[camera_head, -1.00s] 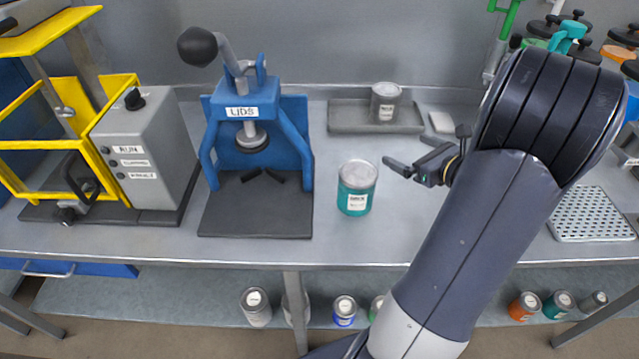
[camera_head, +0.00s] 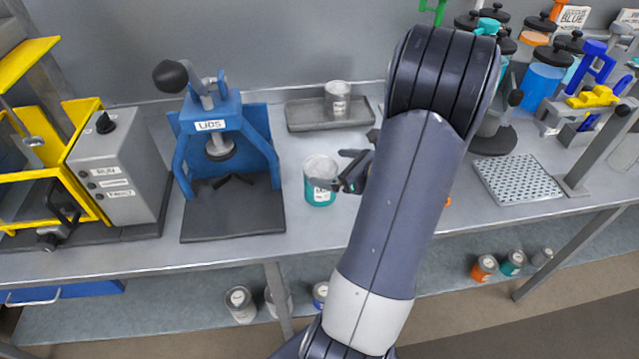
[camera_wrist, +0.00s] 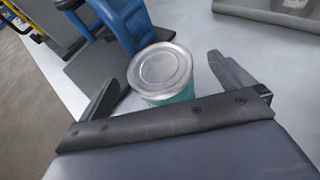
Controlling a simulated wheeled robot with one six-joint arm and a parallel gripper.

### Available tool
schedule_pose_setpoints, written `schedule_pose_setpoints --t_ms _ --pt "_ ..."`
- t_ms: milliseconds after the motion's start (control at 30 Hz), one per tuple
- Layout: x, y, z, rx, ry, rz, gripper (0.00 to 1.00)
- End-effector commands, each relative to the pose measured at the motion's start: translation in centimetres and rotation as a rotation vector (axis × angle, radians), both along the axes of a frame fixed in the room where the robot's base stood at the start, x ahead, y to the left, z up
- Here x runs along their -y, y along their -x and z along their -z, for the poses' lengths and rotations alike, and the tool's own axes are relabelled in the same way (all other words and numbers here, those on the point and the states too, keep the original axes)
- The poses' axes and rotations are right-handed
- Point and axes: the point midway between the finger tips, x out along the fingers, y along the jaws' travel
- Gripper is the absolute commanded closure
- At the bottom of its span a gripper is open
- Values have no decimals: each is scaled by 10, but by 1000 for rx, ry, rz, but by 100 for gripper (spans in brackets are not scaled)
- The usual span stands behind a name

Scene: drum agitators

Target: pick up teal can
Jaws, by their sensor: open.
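The teal can (camera_head: 319,193) stands upright on the grey bench, with a silver lid and a white label. In the head view, my gripper (camera_head: 326,168) is at its right side, with the fingers overlapping the can's right edge. In the wrist view, the can (camera_wrist: 163,75) sits in front of the palm, with one finger of my gripper (camera_wrist: 160,85) on each side. The jaws are open, and a gap shows between the can and at least the right finger. I cannot tell whether the left finger touches it. The can's lower part is hidden in the wrist view.
A blue lid press (camera_head: 225,150) labelled LIDS stands left of the can. A grey tray (camera_head: 305,115) with a grey can (camera_head: 337,98) lies behind. A perforated plate (camera_head: 517,181) is at the right. Several cans stand on the lower shelf (camera_head: 180,310). The bench front is clear.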

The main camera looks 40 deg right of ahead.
Motion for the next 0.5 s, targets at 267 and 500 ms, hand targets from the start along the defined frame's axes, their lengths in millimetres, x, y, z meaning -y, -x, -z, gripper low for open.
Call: schedule_pose_setpoints --t_ms 267,500 --pt "-11 -29 19 -2 -3 -3 0" --pt "-13 -39 24 -1 -1 0 0"
